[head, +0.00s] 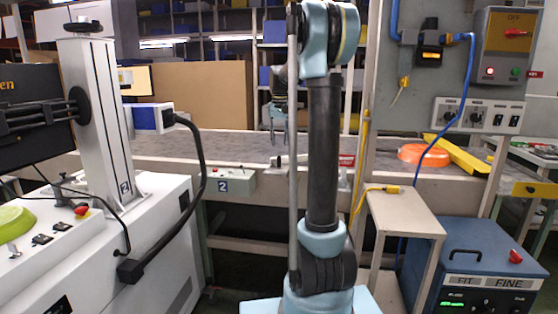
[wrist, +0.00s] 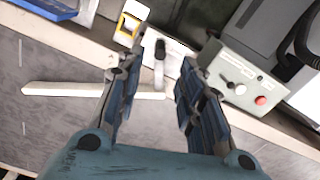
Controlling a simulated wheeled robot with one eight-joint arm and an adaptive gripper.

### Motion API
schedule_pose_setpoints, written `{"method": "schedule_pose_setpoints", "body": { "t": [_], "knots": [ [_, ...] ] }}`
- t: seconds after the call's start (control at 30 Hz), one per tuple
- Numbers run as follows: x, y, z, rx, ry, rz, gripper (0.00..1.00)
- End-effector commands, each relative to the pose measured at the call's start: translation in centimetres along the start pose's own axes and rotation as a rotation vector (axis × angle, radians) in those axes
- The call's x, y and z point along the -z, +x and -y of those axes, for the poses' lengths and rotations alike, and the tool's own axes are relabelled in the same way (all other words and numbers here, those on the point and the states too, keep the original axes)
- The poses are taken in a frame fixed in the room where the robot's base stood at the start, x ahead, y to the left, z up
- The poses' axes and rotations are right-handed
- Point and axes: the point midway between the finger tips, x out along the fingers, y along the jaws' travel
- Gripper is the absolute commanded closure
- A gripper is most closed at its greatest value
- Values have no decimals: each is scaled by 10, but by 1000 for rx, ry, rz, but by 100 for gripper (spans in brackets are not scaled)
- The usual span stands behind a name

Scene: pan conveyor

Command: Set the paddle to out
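A long pale bar, apparently the paddle (wrist: 85,89), lies flat across the grey belt in the wrist view. In the head view a pale piece at the belt's near edge (head: 292,160) seems to be the same mount, partly behind my arm. My gripper (wrist: 161,62) is open and empty, its two blue fingers on either side of the handle in the picture; I cannot tell whether they touch it. In the head view my gripper (head: 277,122) points down above the belt.
A control box (wrist: 240,84) with a knob and red button sits beside the mount; in the head view it is labelled 2 (head: 231,182). An orange round pan (head: 422,153) and a yellow bar (head: 458,154) are at the right. A white machine (head: 135,240) stands left.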

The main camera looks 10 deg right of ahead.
Motion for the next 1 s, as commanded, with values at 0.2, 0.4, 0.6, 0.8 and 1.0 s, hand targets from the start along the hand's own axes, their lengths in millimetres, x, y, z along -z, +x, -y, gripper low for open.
{"method": "schedule_pose_setpoints", "body": {
  "t": [0.2,0.4,0.6,0.8,1.0],
  "knots": [
    [0,39,0,0,0,0,65],
    [0,67,0,0,0,0,65],
    [0,82,0,0,0,0,65],
    [0,85,0,0,0,0,65],
    [0,85,0,0,0,0,77]
  ]
}}
